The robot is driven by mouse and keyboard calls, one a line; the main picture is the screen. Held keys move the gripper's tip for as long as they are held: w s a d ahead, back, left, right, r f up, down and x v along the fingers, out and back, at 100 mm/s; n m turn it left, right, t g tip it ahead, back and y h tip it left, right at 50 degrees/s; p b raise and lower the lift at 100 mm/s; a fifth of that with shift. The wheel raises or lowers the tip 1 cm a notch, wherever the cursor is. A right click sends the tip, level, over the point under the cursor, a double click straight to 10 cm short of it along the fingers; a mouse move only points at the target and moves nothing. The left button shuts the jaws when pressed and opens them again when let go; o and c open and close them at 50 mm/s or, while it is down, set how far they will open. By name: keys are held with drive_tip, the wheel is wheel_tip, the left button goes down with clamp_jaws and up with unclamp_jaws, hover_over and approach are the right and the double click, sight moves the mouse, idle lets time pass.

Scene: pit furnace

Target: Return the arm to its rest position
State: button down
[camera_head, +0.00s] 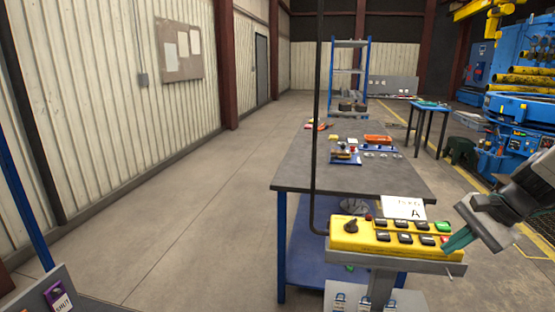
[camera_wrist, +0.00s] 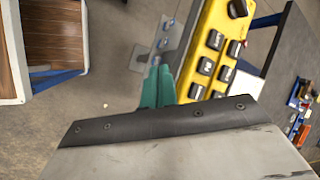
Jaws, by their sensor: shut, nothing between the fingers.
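My gripper (camera_head: 449,245) is at the right of the head view, with its teal fingers shut and nothing between them. The fingertips point down and left, near the right end of a yellow control box (camera_head: 375,236). In the wrist view my gripper (camera_wrist: 157,68) shows its teal fingers together, beside the yellow box (camera_wrist: 207,44) and its black buttons. I cannot tell whether the fingertips touch the box. The arm comes in from the right edge of the head view; most of it is out of sight.
The control box sits on a grey stand (camera_head: 383,284) before a long grey workbench (camera_head: 320,170) holding small parts and an orange tray (camera_head: 377,140). A white sign marked A (camera_head: 403,208) stands behind the buttons. Blue machinery (camera_head: 505,110) is at right. The floor at left is clear.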

drive_tip(key=s+a+r+n+g+h, duration=0.1)
drive_tip(key=s+a+r+n+h, duration=0.1)
drive_tip(key=s+a+n, duration=0.5)
drive_tip(key=s+a+r+n+g+h, duration=0.1)
drive_tip(key=s+a+r+n+h, duration=0.2)
drive_tip(key=s+a+n, duration=0.3)
drive_tip(key=s+a, duration=0.1)
drive_tip(key=s, duration=0.3)
drive_tip(key=shift+s+a+r+n, duration=0.15)
drive_tip(key=shift+s+r+n, duration=0.05)
drive_tip(key=shift+s+n, duration=0.2)
